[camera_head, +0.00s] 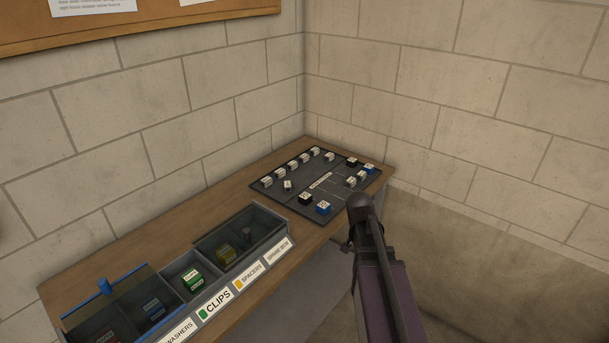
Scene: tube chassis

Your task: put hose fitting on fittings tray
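A dark flat tray (272,182) lies on the far end of the bench, with rows of small pale blocks and a few black and blue blocks on it. A small label sits at its middle, too small to read. I cannot tell for sure which thing is the hose fitting. My arm rises at the lower right, in front of the bench's right edge. I cannot make out my gripper or its fingers.
A row of bins (206,316) labelled washers, clips, spacers and spare box runs along the bench front. The wooden bench top (185,230) behind is clear.

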